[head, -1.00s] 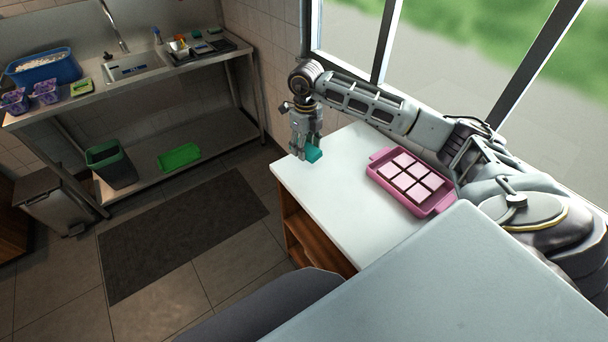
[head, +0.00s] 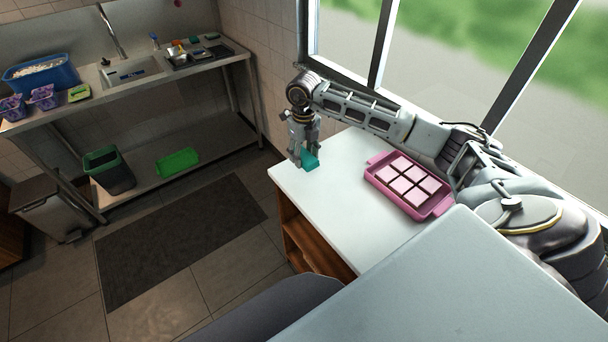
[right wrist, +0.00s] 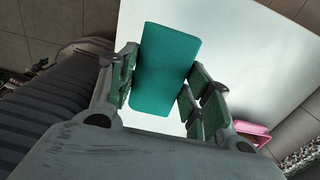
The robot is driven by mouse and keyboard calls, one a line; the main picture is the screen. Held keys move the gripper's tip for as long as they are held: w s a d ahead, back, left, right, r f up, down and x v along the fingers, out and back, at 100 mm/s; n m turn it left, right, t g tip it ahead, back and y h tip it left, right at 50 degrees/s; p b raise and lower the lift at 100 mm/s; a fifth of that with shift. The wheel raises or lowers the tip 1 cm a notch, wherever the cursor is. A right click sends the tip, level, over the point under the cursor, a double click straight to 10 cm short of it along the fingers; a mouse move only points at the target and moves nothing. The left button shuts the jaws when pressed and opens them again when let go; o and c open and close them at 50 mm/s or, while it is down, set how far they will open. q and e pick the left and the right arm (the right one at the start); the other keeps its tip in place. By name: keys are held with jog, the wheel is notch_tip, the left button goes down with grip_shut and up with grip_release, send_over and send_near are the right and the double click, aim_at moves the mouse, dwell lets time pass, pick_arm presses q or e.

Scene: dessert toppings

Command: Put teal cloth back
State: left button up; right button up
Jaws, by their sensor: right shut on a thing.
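The teal cloth (head: 311,163) is a small folded block near the far left corner of the white counter (head: 335,200). My right gripper (head: 303,160) points down and is shut on it. In the right wrist view the cloth (right wrist: 166,60) sits between the two fingers of the gripper (right wrist: 163,82), over the white surface. I cannot tell whether the cloth touches the counter. My left gripper is not in view.
A pink tray (head: 375,183) with several pale squares stands on the counter, right of the cloth. A steel sink table (head: 110,84) stands at the left wall, with a blue tub (head: 42,76) on it. The counter's middle is clear.

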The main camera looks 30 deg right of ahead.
send_over(304, 179)
notch_tip(304, 179, down, 4)
jog(key=shift+f, duration=0.45)
jog(key=shift+f+p, duration=0.15)
jog(key=shift+p, duration=0.15)
jog(key=shift+f, duration=1.55)
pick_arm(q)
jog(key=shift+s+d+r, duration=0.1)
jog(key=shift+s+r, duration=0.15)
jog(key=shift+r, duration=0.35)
pick_arm(e)
jog(key=shift+f, duration=0.15)
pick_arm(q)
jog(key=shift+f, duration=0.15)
pick_arm(e)
jog(key=shift+f, duration=0.15)
jog(key=o, duration=1)
